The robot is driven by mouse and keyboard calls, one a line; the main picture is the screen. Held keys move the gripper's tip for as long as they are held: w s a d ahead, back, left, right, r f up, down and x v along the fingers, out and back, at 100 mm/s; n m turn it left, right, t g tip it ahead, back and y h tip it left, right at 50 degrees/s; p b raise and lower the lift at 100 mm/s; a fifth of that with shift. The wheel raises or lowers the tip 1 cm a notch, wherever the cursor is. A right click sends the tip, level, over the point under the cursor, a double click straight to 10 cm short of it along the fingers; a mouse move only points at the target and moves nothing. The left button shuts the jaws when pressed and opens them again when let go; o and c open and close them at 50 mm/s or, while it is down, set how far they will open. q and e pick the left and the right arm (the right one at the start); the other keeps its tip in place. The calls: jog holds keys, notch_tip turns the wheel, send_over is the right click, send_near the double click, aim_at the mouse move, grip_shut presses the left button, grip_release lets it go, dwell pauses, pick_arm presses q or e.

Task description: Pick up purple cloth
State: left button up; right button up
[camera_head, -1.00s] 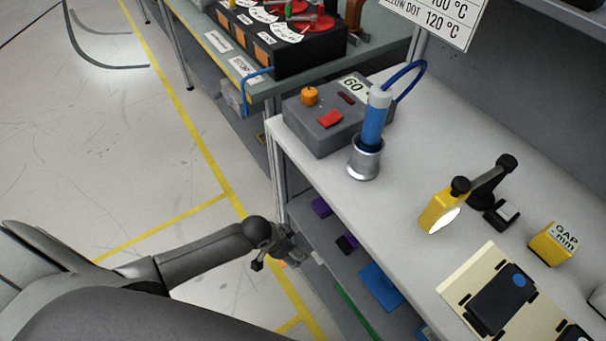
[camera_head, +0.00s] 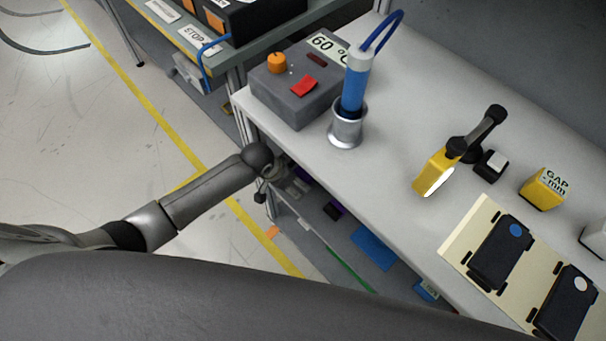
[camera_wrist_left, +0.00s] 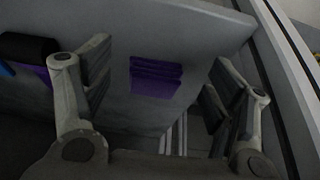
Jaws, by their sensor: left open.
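The purple cloth (camera_wrist_left: 155,77) lies folded in layers on the grey lower shelf. In the left wrist view it shows between the two open fingers of my left gripper (camera_wrist_left: 160,65), with nothing held. The fingers appear apart from the cloth. In the head view my left gripper (camera_head: 290,182) reaches under the near left corner of the worktop, partly hidden by it. I cannot make out the folded cloth there. My right gripper is not in view.
A second purple item (camera_head: 333,210) with a black object lies farther along the shelf, and a blue item (camera_head: 373,248) beyond it. The white worktop (camera_head: 400,135) overhangs the shelf. A grey control box (camera_head: 295,85) and a metal cup (camera_head: 346,128) stand on it.

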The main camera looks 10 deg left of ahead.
aim_at(304, 172)
pick_arm(q)
jog(key=w, duration=0.1)
jog(key=w+d, duration=0.2)
jog(key=shift+w+d+f, duration=0.15)
jog(key=shift+w+d, duration=0.1)
jog(key=shift+w, duration=0.05)
jog(key=shift+w+f, duration=0.1)
jog(key=shift+f, duration=0.3)
jog(key=c, duration=1)
jog(key=shift+r, duration=0.1)
jog(key=shift+r, duration=0.45)
jog(key=s+a, duration=0.3)
jog(key=s, duration=0.2)
jog(key=s+a, duration=0.3)
jog(key=s, duration=0.2)
jog(key=s+a, duration=0.4)
jog(key=s, duration=0.1)
jog(key=shift+r, duration=0.25)
